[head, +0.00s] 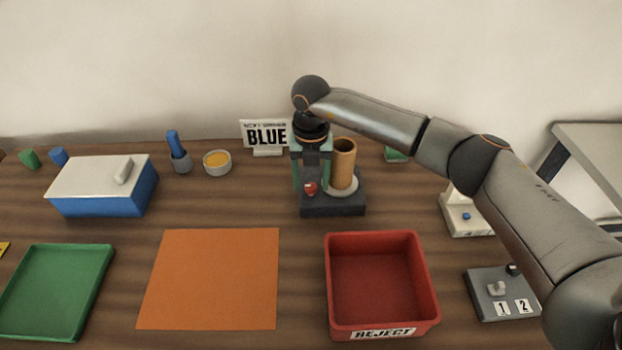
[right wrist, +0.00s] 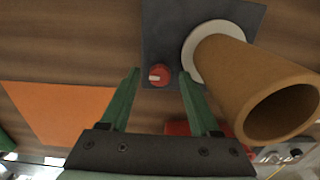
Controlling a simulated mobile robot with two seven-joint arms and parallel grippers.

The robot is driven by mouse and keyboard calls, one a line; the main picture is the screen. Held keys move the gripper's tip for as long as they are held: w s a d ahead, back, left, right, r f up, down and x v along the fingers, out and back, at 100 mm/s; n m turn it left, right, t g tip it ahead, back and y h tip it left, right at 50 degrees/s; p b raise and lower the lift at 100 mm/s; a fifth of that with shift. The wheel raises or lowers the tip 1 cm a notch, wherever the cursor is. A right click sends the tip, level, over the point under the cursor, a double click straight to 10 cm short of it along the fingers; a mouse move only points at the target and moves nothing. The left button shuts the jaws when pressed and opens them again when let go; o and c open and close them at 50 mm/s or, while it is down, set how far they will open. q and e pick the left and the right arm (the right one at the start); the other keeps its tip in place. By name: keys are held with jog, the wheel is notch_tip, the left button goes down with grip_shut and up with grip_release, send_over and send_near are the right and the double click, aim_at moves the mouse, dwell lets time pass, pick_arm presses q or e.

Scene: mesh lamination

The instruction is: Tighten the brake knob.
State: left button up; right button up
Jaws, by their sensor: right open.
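The brake knob looks to be the red round knob (head: 310,188) on the dark base (head: 345,207) of a small stand; it has a pale mark across its face. In the right wrist view the red knob (right wrist: 160,75) lies between my two green fingertips, with space on both sides. My right gripper (head: 310,178) points down over the knob and is open and empty; it also shows in the right wrist view (right wrist: 158,84). I cannot tell the exact height of the fingertips above the knob. My left gripper is not in view.
A brown tube (head: 343,165) stands on a white disc on the same base, close beside my right finger. A red REJECT bin (head: 382,325) and an orange mat (head: 210,280) lie in front. A grey switch box (head: 500,295) is at right.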

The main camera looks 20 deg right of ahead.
aim_at(311, 186)
notch_tip(311, 186, up, 12)
jog(key=b, duration=0.1)
jog(key=shift+r, duration=0.25)
dwell(0.5)
